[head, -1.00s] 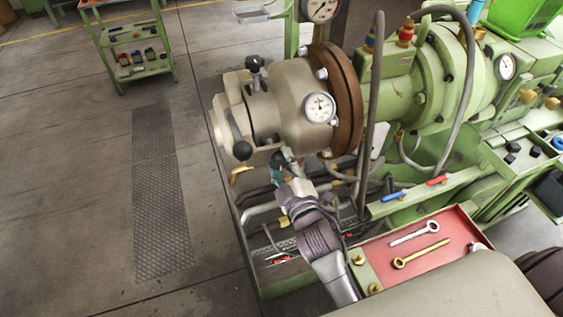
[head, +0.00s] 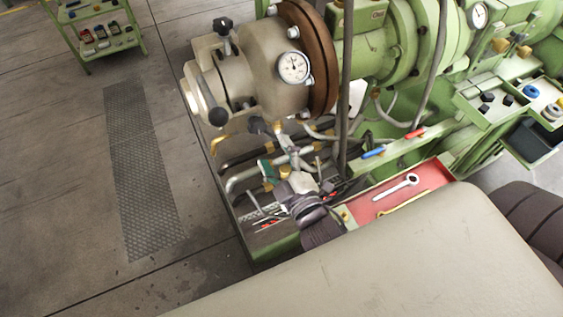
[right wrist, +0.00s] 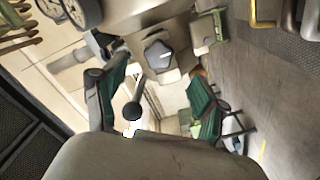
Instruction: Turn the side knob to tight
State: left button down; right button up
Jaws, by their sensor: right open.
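The beige extruder head (head: 265,75) carries a black knob (head: 222,24) on top and a black ball-ended lever (head: 218,117) at its left end. A dark knob (head: 258,125) shows low on the head's near side. In the right wrist view a dark lobed knob (right wrist: 158,55) with a white mark faces the camera, and the black ball (right wrist: 133,112) hangs nearer. My right gripper (head: 283,157) is open and empty below the head, apart from the low knob. Its two teal-padded fingers (right wrist: 155,98) spread on either side of the ball in the wrist view. My left gripper is out of view.
A pressure gauge (head: 293,67) sits on the head beside a brown flange (head: 318,60). Pipes (head: 245,180) run beneath. A red tray (head: 435,178) with wrenches lies right of my arm. A green cart (head: 85,35) stands back left. Open floor lies left.

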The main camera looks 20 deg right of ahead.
jog(key=shift+s, duration=1.7)
jog(key=s+a+f+m+g+b, duration=0.1)
jog(key=s+f+g, duration=0.2)
jog(key=f, duration=1)
jog(key=s+a+f+m+g+y+b, duration=0.1)
jog(key=s+f+m+g, duration=0.15)
jog(key=f, duration=0.95)
jog(key=s+f+g+b, duration=0.1)
jog(key=s+f+g, duration=0.25)
jog(key=f, duration=0.95)
jog(key=s+d+f+m+g, duration=0.2)
jog(key=s+d+f+g, duration=0.2)
jog(key=s+f, duration=0.5)
jog(key=s+d+f+m+g+h+b, duration=0.1)
jog(key=s+d+f+m+g, duration=0.2)
jog(key=s+d+f, duration=0.3)
jog(key=s+f+g, duration=0.1)
jog(key=s+f, duration=0.3)
jog(key=s, duration=0.3)
jog(key=shift+f+h, duration=0.25)
jog(key=shift+h, duration=0.05)
